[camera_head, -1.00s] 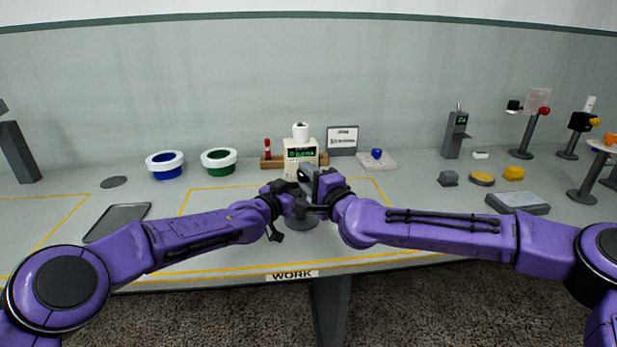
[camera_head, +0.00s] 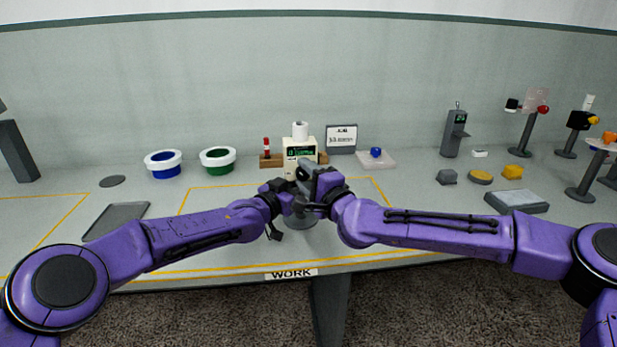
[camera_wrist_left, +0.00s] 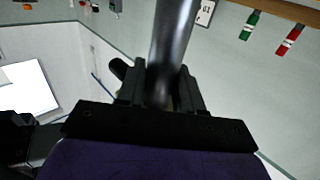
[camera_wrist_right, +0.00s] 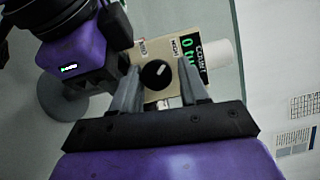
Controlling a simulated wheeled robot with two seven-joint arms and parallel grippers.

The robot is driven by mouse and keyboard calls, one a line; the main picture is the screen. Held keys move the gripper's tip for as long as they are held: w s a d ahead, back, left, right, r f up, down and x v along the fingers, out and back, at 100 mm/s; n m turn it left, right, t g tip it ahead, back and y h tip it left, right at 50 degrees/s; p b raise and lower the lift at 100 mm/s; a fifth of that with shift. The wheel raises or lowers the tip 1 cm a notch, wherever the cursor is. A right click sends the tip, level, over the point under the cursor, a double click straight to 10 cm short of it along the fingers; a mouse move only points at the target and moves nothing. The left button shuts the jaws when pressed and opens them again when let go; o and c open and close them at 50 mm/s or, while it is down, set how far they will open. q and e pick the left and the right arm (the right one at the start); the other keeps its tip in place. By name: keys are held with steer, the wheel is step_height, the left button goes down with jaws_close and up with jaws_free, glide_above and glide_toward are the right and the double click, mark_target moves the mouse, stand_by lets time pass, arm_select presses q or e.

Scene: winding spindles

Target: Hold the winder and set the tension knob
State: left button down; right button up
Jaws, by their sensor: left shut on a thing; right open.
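The winder (camera_head: 293,155) is a cream box with a green display and a white spool on top, standing at the middle of the table. A grey round base (camera_head: 299,222) shows below the grippers. The right wrist view shows the box's face with a black round knob (camera_wrist_right: 155,74) bearing a white mark. My right gripper (camera_wrist_right: 160,66) is open, its fingers to either side of the knob in that view; I cannot tell whether they touch it. My left gripper (camera_wrist_left: 163,70) is shut on a dark grey post (camera_wrist_left: 174,35). The post's ends are hidden.
Blue (camera_head: 164,165) and green (camera_head: 217,160) ringed containers stand at back left, near a dark tray (camera_head: 116,220). A sign (camera_head: 341,138) and a pad with a blue ball (camera_head: 376,153) are behind right. Blocks and stands fill the right side.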

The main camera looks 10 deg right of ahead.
arm_select(q)
steer(key=shift+s+f, duration=0.1)
steer(key=shift+f, duration=0.25)
arm_select(e)
steer(key=v, duration=1.2)
steer(key=shift+r, duration=0.1)
arm_select(q)
steer(key=c, duration=0.8)
jaws_free()
steer(key=shift+c, duration=0.2)
steer(key=shift+o, duration=1)
steer(key=shift+d, duration=0.1)
steer(key=shift+r, duration=0.15)
arm_select(e)
steer(key=shift+w+d, duration=0.1)
